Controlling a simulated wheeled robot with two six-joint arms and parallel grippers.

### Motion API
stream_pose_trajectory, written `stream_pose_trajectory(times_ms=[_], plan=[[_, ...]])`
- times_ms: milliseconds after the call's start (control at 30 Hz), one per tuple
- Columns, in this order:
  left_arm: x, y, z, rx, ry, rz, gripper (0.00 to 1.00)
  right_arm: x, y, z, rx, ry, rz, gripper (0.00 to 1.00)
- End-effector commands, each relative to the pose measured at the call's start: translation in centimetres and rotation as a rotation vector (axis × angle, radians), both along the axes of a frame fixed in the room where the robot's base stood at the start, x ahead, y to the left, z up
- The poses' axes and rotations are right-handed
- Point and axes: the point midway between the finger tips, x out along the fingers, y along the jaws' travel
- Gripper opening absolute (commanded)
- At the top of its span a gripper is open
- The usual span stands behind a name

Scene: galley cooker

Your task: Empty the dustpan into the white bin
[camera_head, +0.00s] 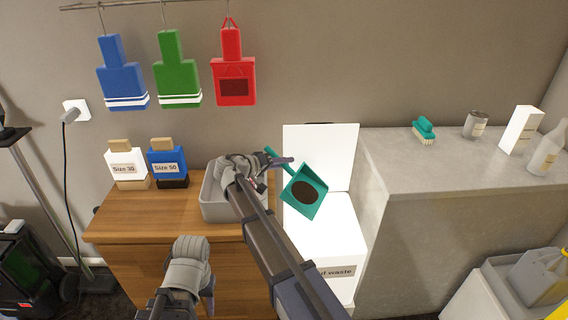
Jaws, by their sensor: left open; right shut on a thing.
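The teal dustpan (315,207) is in the head view, with a dark brown heap (304,192) in its pan. My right gripper (286,161) is shut on its handle, and the pan hangs over the white bin (345,238). The bin stands between the wooden cabinet and the grey counter, its white lid (335,145) upright behind. Its label is partly hidden and ends in "waste". The dustpan and my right arm cover part of the bin top, so I cannot see inside. My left gripper (207,300) is open and low in front of the cabinet, holding nothing visible.
A grey tub (212,208) sits on the wooden cabinet (130,218), beside two labelled boxes. The grey counter (400,170) on the right holds a teal brush (424,131), a can, a white carton and a bottle. Blue, green and red items hang from a rail.

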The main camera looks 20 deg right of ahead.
Motion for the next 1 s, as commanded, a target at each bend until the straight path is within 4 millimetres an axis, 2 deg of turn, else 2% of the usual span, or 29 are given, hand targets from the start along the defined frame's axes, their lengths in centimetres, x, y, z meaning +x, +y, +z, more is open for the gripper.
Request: stream_pose_trajectory(times_ms=[500,1000], plan=[[0.0,0.0,1.5,0.0,0.0,0.0,0.5,-0.5,-0.5,0.9,0.044,-0.043,0.0,0.0],[0.0,0.0,1.5,0.0,0.0,0.0,0.5,-0.5,-0.5,0.9,0.048,-0.047,0.0,0.0]])
